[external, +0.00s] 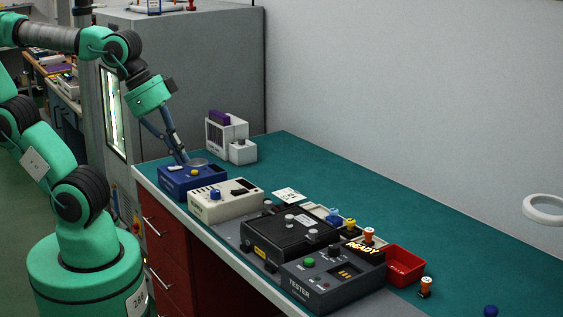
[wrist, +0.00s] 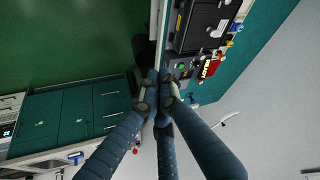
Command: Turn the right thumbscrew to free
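A black lidded fixture (external: 285,237) sits on the teal bench, with dark round knobs along its near front edge, the right one (external: 271,266) beside the tester. I cannot tell for sure that these are the thumbscrews, or how they are turned. The fixture also shows at the top of the wrist view (wrist: 207,24). My gripper (external: 184,160) points down over the blue box, well to the left of the fixture. In the wrist view its fingertips (wrist: 158,75) come together, with nothing visible between them.
The grey tester (external: 330,275) with a READY display (external: 362,247) stands right of the fixture. A cream box (external: 225,202) and the blue box (external: 190,183) stand left of it. A red tray (external: 402,267) is at the right. The bench behind is mostly clear.

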